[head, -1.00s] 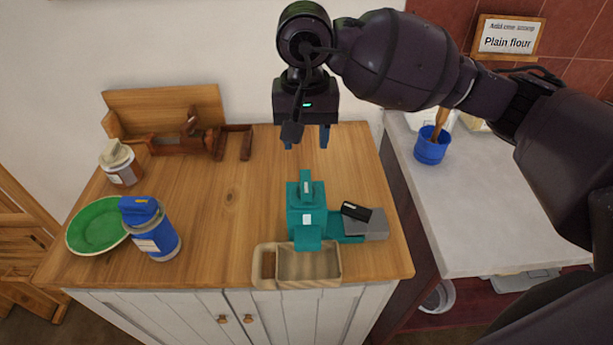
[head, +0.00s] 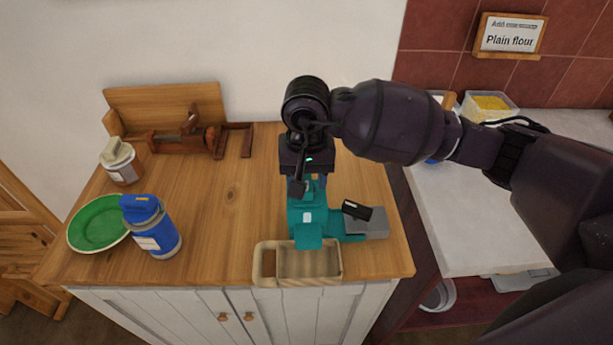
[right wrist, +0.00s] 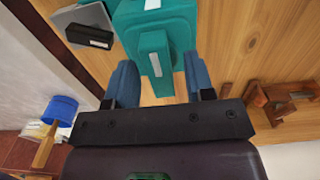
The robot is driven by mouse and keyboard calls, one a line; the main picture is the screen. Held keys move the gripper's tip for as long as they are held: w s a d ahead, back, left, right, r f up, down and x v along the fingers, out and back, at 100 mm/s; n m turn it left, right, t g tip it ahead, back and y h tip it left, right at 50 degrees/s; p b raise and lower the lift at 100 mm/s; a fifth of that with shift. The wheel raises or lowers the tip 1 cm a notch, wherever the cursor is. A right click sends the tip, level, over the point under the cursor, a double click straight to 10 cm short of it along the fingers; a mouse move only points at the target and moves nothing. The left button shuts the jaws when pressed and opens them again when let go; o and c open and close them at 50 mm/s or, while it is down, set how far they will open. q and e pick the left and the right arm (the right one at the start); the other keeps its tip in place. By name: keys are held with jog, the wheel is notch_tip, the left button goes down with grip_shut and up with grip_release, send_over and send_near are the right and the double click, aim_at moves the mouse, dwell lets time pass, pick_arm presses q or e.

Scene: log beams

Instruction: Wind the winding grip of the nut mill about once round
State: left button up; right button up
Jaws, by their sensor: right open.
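The teal nut mill (head: 306,225) stands near the front right of the wooden worktop. A narrow teal piece with a white mark, which looks like its winding grip (right wrist: 154,58), rises at the mill's back. My right gripper (head: 310,186) is open and pointing down, low over the back of the mill. In the right wrist view its two blue fingers (right wrist: 160,66) stand on either side of the teal piece, with gaps showing. In the head view the gripper partly hides this piece. My left gripper is not in view.
A two-part wooden tray (head: 298,281) sits in front of the mill. A grey block (head: 374,225) with a black piece (head: 357,210) is at its right. A blue bottle (head: 154,232), green bowl (head: 93,221) and jar (head: 121,164) stand left. The worktop's middle is clear.

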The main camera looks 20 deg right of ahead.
jog(key=shift+c, duration=0.2)
grip_shut()
jog(key=shift+m, duration=0.3)
